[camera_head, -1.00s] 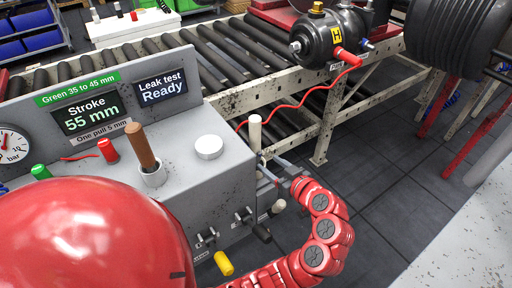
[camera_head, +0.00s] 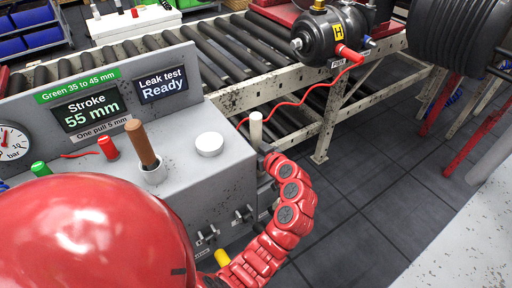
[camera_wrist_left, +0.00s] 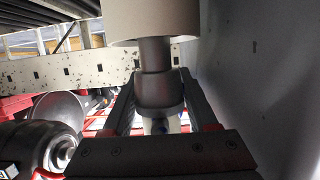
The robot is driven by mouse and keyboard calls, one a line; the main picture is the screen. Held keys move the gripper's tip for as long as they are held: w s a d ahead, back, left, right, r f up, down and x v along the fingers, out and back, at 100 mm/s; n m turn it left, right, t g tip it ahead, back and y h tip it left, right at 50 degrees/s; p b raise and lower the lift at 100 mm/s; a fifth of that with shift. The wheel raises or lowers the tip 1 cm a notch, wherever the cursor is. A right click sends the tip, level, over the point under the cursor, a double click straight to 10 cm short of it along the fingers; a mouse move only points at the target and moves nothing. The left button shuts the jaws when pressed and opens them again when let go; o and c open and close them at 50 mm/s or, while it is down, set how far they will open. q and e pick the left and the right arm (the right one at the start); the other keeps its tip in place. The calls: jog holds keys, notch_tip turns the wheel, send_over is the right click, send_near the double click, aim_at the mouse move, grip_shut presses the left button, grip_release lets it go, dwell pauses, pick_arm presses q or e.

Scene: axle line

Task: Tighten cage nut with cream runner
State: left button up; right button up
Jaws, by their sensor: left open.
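The cream runner (camera_head: 256,130) stands upright at the right side of the grey bench, its cream handle showing in the head view. In the left wrist view its cream handle (camera_wrist_left: 153,22) is at the top, with a grey shaft below it. My left gripper (camera_wrist_left: 157,100) is open, with its fingers on either side of that shaft; I cannot tell whether they touch it. In the head view the red arm hides the gripper. A black brake chamber (camera_head: 322,38) lies on the roller conveyor; I cannot make out the cage nut. My right gripper is not in view.
The grey bench (camera_head: 205,185) carries a brown lever (camera_head: 141,144), a white knob (camera_head: 209,144) and a screen (camera_head: 87,112) reading "Stroke 55 mm". A red hose (camera_head: 300,100) runs to the brake chamber. A yellow handle (camera_head: 222,257) is low on the bench front.

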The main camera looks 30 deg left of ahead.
pick_arm(q)
grip_shut()
dwell(1.4)
